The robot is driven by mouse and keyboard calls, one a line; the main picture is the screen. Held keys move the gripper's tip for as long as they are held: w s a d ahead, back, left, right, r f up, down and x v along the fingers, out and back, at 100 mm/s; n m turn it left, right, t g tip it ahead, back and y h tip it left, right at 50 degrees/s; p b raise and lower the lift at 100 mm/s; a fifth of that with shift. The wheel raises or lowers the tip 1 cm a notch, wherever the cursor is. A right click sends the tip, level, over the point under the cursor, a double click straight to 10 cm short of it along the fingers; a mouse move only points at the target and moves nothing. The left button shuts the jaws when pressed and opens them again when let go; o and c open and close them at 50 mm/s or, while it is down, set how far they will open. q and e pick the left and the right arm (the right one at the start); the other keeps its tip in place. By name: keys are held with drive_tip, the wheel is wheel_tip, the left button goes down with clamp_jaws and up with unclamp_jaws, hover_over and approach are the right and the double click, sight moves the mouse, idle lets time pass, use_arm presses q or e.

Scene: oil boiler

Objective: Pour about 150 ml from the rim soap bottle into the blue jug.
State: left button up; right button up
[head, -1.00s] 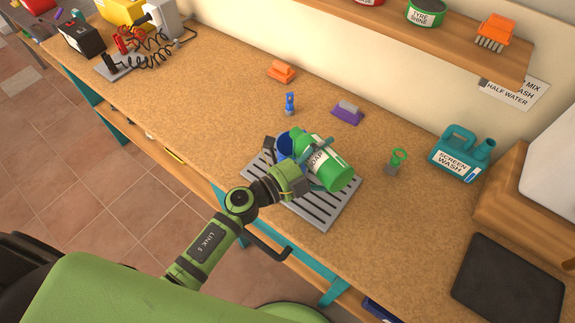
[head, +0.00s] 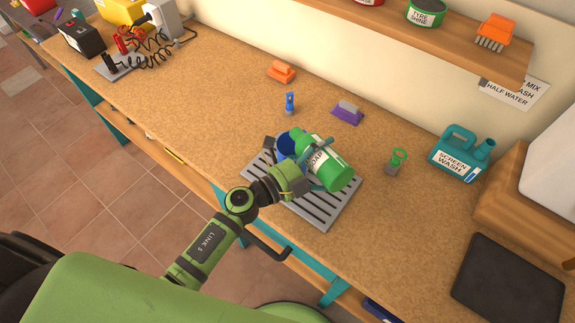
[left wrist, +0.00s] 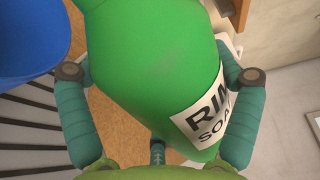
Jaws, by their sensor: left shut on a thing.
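The green rim soap bottle (head: 331,171) is tilted over in my left gripper (head: 312,180), its neck end toward the blue jug (head: 285,146). My left gripper is shut around the bottle's body; in the left wrist view the fingers (left wrist: 155,120) hold both sides of the green bottle (left wrist: 155,60) with its label partly showing. The jug stands on the slotted grey tray (head: 339,209) and is partly hidden behind the bottle and gripper. Part of the jug also shows in the left wrist view (left wrist: 30,35). The bottle's mouth and any liquid stream cannot be made out. My right gripper is out of view.
A teal screen wash can (head: 459,155), a green-handled tool (head: 396,161), a purple brush (head: 347,112), a blue tool (head: 290,104) and an orange brush (head: 282,71) stand behind. A dark mat (head: 508,281) lies at right.

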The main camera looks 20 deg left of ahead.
use_arm(q)
drive_tip(key=shift+r, duration=0.1)
drive_tip(key=shift+r+n+p, duration=0.15)
drive_tip(key=shift+n+p, duration=0.25)
drive_tip(key=shift+p, duration=0.15)
idle(3.0)
drive_tip(key=shift+r+n+p, duration=0.25)
drive_tip(key=shift+n+p, duration=0.15)
drive_tip(key=shift+p, duration=0.1)
